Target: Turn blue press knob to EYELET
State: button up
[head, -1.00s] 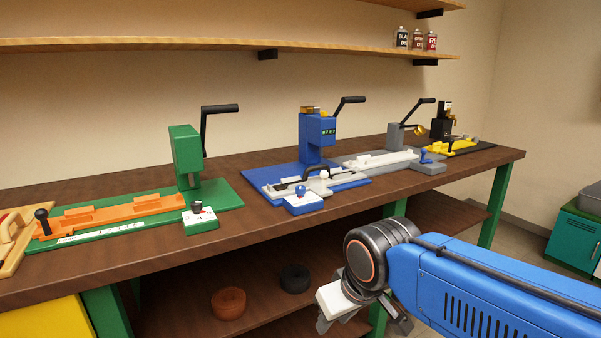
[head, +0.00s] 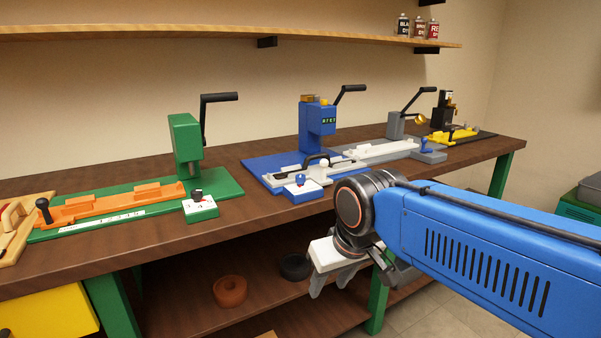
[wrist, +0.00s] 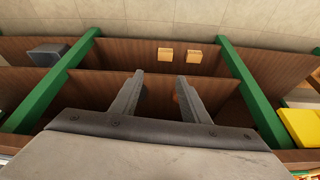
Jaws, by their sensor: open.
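The blue press (head: 311,128) stands upright on its blue base plate on the workbench, with a black crank arm at its upper right and a small lettered display on its head. A small blue box (head: 304,196) with a white top sits at the front edge of that plate. The blue knob (head: 300,179) stands on the white top; its pointer and the labels are too small to read. My gripper (head: 332,290) hangs below and in front of the bench edge, to the lower right of the knob and apart from it. In the wrist view my gripper (wrist: 160,92) is open and empty.
A green press (head: 186,145) with its own knob box (head: 201,208) stands at left. A grey press (head: 394,126) and a black and yellow one (head: 444,115) stand at right. A lower shelf holds a brown ring (head: 229,291) and a black ring (head: 295,266).

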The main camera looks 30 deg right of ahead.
jog(key=w+d+r+m+g, duration=0.1)
jog(key=w+r+m, duration=0.1)
jog(key=w+r, duration=0.6)
jog(key=w+d+r+m+g, duration=0.1)
jog(key=w+d+r+m, duration=0.1)
jog(key=w+r, duration=0.65)
notch_tip(320, 180, up, 14)
jog(key=m+g, duration=0.2)
jog(key=m, duration=0.2)
send_over(300, 175)
notch_tip(300, 175, down, 17)
jog(key=shift+s+f, duration=0.1)
jog(key=shift+s, duration=0.05)
jog(key=c, duration=1.1)
jog(key=shift+o, duration=0.2)
